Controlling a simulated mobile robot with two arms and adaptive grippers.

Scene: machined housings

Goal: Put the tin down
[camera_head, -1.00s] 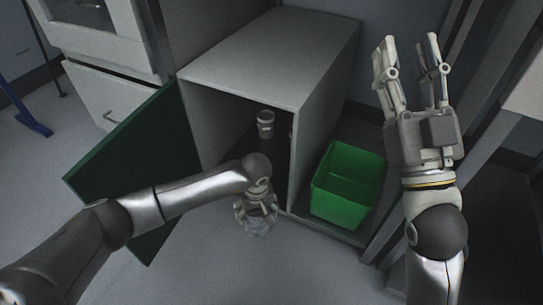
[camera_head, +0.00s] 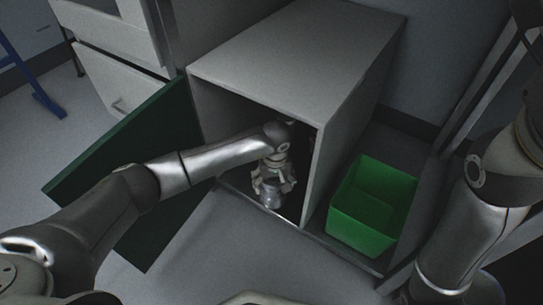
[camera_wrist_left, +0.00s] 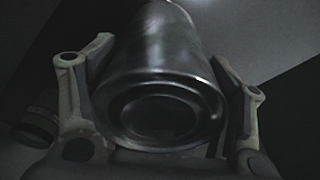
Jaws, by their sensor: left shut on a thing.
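A grey metal tin (camera_wrist_left: 165,75) fills the middle of the left wrist view, its round ringed end towards the camera. My left gripper (camera_head: 272,185) is shut on the tin, with one finger on each side of it. In the head view, the tin (camera_head: 270,200) shows below the fingers at the front opening of the grey cabinet (camera_head: 290,55), by the front edge of its floor. I cannot tell whether the tin touches that floor. My right arm (camera_head: 480,220) is at the right; its gripper is out of view.
The cabinet's dark green door (camera_head: 125,175) stands open at the left. A green bin (camera_head: 372,205) stands just right of the cabinet. A dark round object (camera_wrist_left: 38,125) sits left of the gripper in the left wrist view. My arm hides part of the cabinet's inside.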

